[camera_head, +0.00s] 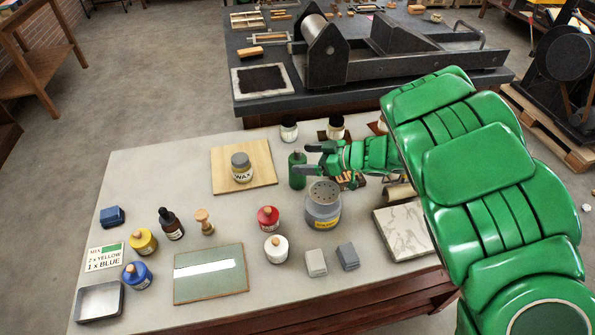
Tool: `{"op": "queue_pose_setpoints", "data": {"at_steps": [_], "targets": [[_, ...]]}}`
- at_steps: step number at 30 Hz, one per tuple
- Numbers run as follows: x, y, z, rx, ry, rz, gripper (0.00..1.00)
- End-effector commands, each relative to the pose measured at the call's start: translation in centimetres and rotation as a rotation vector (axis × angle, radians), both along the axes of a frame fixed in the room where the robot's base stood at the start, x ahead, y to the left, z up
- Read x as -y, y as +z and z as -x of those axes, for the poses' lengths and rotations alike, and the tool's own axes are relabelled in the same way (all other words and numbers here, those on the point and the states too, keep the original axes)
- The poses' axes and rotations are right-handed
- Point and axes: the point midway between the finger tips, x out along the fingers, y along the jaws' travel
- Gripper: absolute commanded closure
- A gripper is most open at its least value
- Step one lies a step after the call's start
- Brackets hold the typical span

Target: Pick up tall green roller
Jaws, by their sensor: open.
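The tall green roller may be the upright dark green cylinder (297,172) on the grey table, right of the wooden board; it has a narrow neck, and I cannot tell whether it is a roller or a bottle. My gripper (309,159) is open, coming from the right on my green arm. Its dark fingers reach to the cylinder's upper part, one behind near its top and one in front at mid-height. I cannot tell whether either finger touches it. The cylinder stands upright on the table.
A tin with a perforated lid (323,206) stands close in front of my gripper. A wax jar (241,168) sits on a wooden board (225,184) to the left. A marble slab (404,232) lies to the right. The table's left back is clear.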

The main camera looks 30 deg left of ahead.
Motion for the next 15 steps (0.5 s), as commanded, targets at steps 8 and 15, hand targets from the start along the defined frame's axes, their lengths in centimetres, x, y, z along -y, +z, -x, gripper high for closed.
{"op": "queue_pose_setpoints", "data": {"at_steps": [8,15], "targets": [[-2.3,-1.0,1.0,-0.002,0.002,-0.001,0.13],[-4.3,-1.9,1.4,-0.001,0.000,0.000,0.13]]}}
